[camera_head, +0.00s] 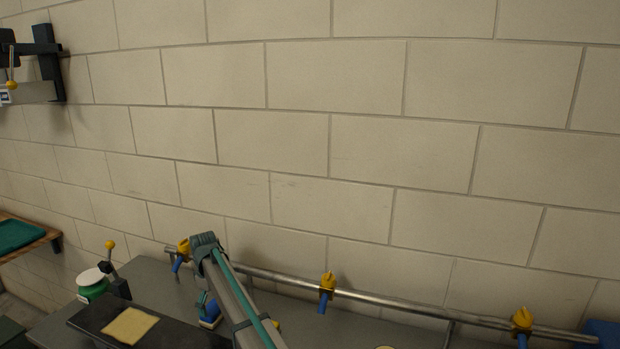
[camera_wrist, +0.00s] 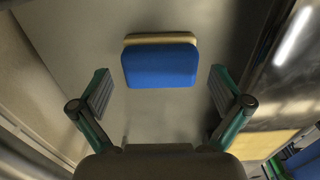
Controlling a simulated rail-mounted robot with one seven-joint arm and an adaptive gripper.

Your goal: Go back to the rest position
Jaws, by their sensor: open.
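My gripper (camera_wrist: 159,71) is open in the wrist view, with one finger at each side of the picture. A blue block with a yellow layer (camera_wrist: 160,65), like a sponge, shows between the fingers with clear gaps on both sides. It appears to rest on the grey bench top, and nothing is held. In the head view my arm reaches over the bench (camera_head: 60,335), and a blue piece that looks like the same block (camera_head: 210,316) shows beside it. My fingers are mostly hidden there behind the arm.
A metal rail (camera_head: 400,301) with several yellow-and-blue clips runs along the wall behind the bench. A yellow cloth (camera_head: 130,326) lies on a dark panel (camera_head: 175,336) left of my arm. A green container with a white top (camera_head: 92,284) stands farther left.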

